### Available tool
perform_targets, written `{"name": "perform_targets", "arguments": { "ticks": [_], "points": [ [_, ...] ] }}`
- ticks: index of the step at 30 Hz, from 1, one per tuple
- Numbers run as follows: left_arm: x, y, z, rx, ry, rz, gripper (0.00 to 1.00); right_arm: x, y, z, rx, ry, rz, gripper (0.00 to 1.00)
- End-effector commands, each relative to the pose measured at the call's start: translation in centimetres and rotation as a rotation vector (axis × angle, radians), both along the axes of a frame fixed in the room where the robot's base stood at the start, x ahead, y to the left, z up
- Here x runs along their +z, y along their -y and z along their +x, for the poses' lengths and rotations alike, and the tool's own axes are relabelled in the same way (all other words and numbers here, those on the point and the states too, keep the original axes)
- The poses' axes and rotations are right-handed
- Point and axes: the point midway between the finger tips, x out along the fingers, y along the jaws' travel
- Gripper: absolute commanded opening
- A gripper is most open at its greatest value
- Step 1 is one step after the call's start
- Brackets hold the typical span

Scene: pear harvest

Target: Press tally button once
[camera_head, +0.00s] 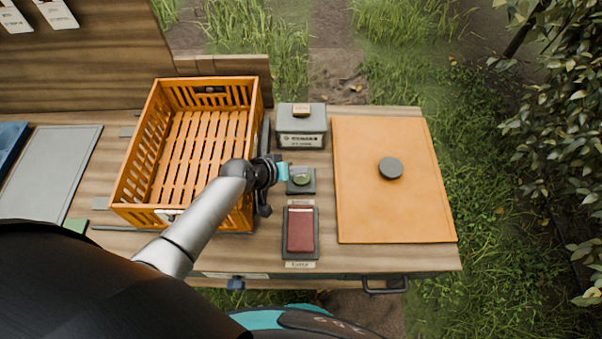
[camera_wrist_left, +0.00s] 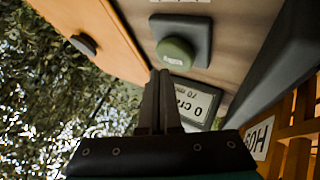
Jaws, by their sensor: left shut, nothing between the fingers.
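The tally button (camera_head: 301,178) is a round green cap on a dark square base, on the wooden table between the orange crate and the tan mat. It also shows in the left wrist view (camera_wrist_left: 175,52), just beyond my fingertips. My left gripper (camera_head: 283,172) is shut and empty, its teal tip at the left edge of the button's base in the head view. In the left wrist view the closed fingers (camera_wrist_left: 160,76) point at the button's edge; I cannot tell whether they touch it. A display (camera_wrist_left: 192,101) beside the button reads 0. My right gripper is not in view.
An empty orange crate (camera_head: 247,110) stands left of the button. A grey box (camera_head: 302,126) is behind it and a dark red pad (camera_head: 300,229) in front. The tan mat (camera_head: 390,215) at right holds a dark round disc (camera_head: 390,168).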

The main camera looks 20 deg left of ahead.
Motion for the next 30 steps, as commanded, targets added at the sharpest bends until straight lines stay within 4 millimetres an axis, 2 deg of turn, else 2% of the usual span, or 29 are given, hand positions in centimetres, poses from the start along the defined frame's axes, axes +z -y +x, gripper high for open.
{"name": "perform_targets", "arguments": {
  "ticks": [20,30],
  "points": [
    [-0.01,0.01,0.00,0.000,0.000,0.000,0.00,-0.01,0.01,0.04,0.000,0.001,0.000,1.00],
    [-0.92,-0.01,0.02,0.001,0.001,0.000,0.00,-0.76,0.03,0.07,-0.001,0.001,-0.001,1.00]
  ]
}}
